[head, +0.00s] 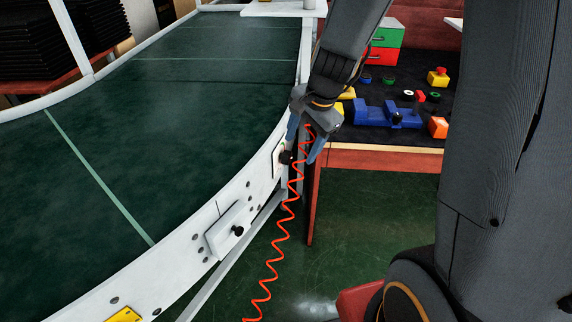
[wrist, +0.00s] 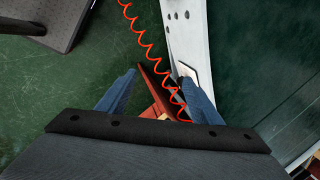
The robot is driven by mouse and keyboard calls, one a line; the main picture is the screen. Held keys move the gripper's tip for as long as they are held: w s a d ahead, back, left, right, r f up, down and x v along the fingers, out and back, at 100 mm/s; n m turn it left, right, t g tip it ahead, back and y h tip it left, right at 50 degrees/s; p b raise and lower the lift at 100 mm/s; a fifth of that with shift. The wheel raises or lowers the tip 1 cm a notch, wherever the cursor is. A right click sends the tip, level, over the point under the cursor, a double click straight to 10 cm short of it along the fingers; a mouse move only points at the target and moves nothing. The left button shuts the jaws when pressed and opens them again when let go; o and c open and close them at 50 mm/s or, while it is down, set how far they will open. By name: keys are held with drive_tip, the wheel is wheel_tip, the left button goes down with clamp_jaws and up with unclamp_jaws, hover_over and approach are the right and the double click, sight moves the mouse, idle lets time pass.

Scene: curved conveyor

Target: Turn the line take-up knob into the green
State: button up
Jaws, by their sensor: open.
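A dark knob (head: 286,157) sits on a small white plate (head: 278,160) on the conveyor's outer side wall in the head view. My gripper (head: 302,150) points down beside it with its blue fingers spread apart; the left finger is close to the knob, and I cannot tell whether they touch. The wrist view shows the open fingers (wrist: 158,77) with nothing gripped, and the plate's edge (wrist: 187,71) by the right finger. The knob is not clear there. A second black knob (head: 238,231) sits on a white box nearer the camera. No green marking on either knob is readable.
A red coiled cord (head: 272,268) hangs right beside my gripper and passes behind it in the wrist view (wrist: 150,45). The curved green conveyor belt (head: 150,120) lies left. A workbench (head: 385,158) with coloured parts stands right. Green floor lies open below.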

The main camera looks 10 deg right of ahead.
sight(288, 154)
drive_tip(key=w+f+m+b, duration=0.3)
drive_tip(key=w+f, duration=0.3)
drive_tip(key=w+f+m+t+b, duration=0.1)
drive_tip(key=w+f+m+b, duration=0.2)
drive_tip(key=w+f, duration=0.3)
drive_tip(key=w+f+m+b, duration=0.4)
drive_tip(key=w+f+m, duration=0.1)
drive_tip(key=w+f, duration=0.1)
drive_tip(key=shift+w+d+f+t, duration=0.15)
drive_tip(key=shift+d+f+t, duration=0.25)
drive_tip(key=shift+f, duration=0.1)
drive_tip(key=c, duration=1.1)
